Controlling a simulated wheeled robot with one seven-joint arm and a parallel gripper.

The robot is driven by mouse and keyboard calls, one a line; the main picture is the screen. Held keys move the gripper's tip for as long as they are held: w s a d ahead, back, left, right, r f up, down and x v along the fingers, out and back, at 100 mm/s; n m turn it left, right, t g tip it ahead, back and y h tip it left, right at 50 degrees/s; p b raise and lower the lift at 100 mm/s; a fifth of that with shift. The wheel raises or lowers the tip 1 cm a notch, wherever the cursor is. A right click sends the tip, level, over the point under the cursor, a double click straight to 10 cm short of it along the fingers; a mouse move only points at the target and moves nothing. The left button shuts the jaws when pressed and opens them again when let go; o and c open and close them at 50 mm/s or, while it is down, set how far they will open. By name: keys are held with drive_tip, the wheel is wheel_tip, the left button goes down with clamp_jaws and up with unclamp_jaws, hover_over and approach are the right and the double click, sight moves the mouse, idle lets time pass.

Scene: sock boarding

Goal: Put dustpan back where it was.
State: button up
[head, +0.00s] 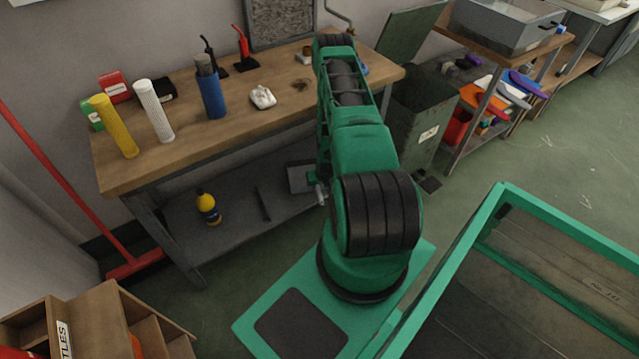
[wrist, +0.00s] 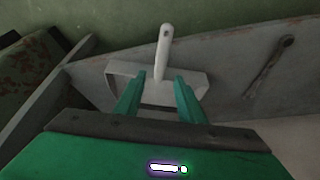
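The grey dustpan with a pale handle (wrist: 165,45) lies on the grey lower shelf of the workbench in the wrist view. Its handle points away from my gripper. In the head view a grey flat piece that looks like the dustpan (head: 301,178) shows on that shelf, partly hidden by my arm. My gripper (wrist: 160,77) is open, its two green fingers apart over the dustpan's pan. Nothing is visibly clamped between them. Whether the fingertips touch the pan I cannot tell. In the head view my gripper is hidden behind my arm.
The lower shelf (head: 232,222) also holds a dark tool (head: 263,203) and a yellow-black bottle (head: 208,208). The wooden bench top (head: 215,130) is above it. A green-grey bin (head: 415,125) stands right of the bench. A red broom (head: 60,180) leans at left.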

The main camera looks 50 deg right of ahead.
drive_tip(key=shift+v, duration=2.1)
